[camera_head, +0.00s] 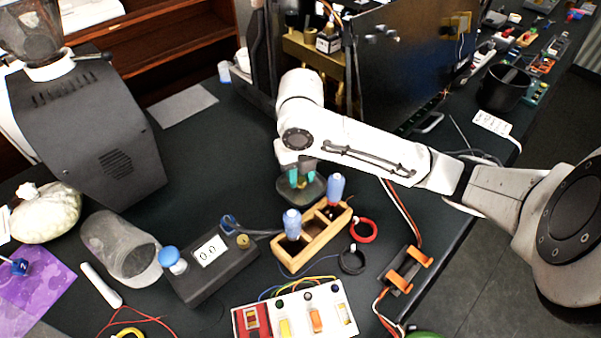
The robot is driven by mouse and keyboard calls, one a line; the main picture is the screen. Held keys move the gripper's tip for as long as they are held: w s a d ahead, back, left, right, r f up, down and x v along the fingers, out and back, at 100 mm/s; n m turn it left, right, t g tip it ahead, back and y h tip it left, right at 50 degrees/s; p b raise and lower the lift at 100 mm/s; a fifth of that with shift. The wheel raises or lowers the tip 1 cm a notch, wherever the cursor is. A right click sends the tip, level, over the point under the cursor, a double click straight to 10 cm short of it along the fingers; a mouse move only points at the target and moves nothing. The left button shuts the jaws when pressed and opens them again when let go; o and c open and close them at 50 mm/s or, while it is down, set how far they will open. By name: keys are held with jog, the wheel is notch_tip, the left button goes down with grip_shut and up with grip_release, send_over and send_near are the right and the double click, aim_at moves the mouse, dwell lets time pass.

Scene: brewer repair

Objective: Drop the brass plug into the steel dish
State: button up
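My gripper (301,178) points down over the steel dish (315,192), a shallow dark grey dish on the black bench top. Its two teal fingertips are a small gap apart, inside the dish's outline in the picture. Whether something small sits between them is too small to tell. I cannot tell whether the fingertips touch the dish. A small round brass-coloured piece (243,241) sits on the right end of the black box with the 0.0 display (211,250); I cannot tell whether it is the brass plug. No other brass plug shows clearly.
A wooden tray (297,262) with two blue-handled tools stands just in front of the dish. Red (364,230) and black (352,260) wire coils lie to its right. Bench left of the dish is clear.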

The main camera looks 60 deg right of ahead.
aim_at(300, 178)
jog(key=shift+o, duration=1)
jog(key=shift+r, duration=0.1)
notch_tip(300, 178, up, 12)
jog(key=p, duration=0.1)
dwell(1.2)
